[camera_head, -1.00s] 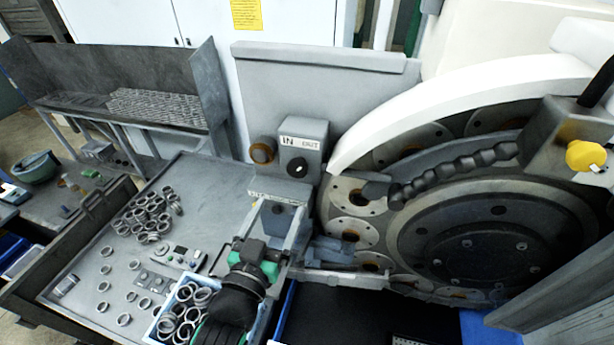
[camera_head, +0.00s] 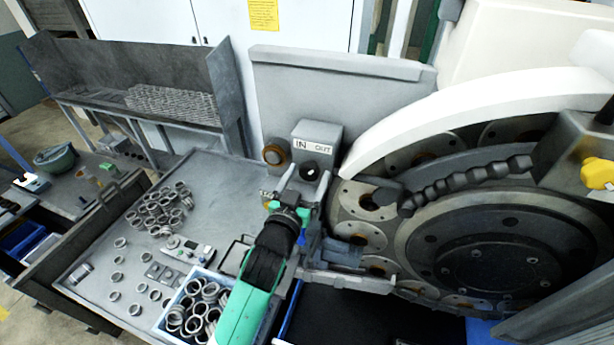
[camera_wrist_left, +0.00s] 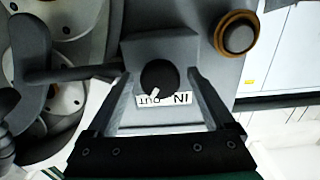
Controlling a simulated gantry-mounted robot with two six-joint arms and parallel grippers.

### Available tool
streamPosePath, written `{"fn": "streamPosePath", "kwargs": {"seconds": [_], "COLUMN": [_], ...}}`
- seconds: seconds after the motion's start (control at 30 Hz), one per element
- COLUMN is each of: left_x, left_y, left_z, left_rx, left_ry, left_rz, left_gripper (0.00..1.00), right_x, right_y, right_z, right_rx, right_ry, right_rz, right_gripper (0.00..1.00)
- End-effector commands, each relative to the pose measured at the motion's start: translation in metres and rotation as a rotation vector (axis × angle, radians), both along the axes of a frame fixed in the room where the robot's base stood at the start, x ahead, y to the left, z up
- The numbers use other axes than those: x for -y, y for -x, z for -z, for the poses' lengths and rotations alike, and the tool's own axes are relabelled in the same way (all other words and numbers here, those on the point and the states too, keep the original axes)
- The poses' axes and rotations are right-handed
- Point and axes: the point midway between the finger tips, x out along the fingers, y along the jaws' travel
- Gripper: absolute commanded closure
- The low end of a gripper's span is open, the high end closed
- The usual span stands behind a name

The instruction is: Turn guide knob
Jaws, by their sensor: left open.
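The guide knob (camera_head: 311,171) is a round black knob on a grey box (camera_head: 318,130) labelled IN and OUT. In the left wrist view the knob (camera_wrist_left: 160,76) lies between my finger tips, and its white mark points towards the OUT end of the upside-down label (camera_wrist_left: 165,100). My left gripper (camera_head: 305,180) is open, with one finger on each side of the knob; it also shows in the left wrist view (camera_wrist_left: 161,82). I see gaps between the fingers and the knob there. My right gripper is not in view.
A brown-rimmed button (camera_head: 276,152) sits just left of the box. The grinder wheel (camera_head: 485,240) and a black segmented hose (camera_head: 465,180) are to the right. Loose rings (camera_head: 160,210) and a blue-white bin of rings (camera_head: 165,325) are on the table to the left.

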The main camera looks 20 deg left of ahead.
Motion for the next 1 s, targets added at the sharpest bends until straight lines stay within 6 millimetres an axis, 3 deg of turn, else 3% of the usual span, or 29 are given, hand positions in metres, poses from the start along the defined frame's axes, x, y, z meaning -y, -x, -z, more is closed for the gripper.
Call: {"fn": "streamPosePath", "kwargs": {"seconds": [0.07, 0.5, 1.0], "left_x": [0.0, 0.0, 0.0], "left_y": [0.0, 0.0, 0.0], "left_z": [0.0, 0.0, 0.003], "left_rx": [0.0, -0.001, 0.008], "left_ry": [0.0, 0.0, 0.113], "left_rz": [0.0, 0.0, 0.0], "left_gripper": [0.15, 0.94, 0.96], "right_x": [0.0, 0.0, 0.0], "right_y": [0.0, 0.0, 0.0], "right_z": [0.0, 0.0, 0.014], "right_rx": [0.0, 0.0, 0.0], "right_ry": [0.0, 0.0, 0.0], "right_rz": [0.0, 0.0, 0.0], "right_gripper": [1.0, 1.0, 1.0]}}
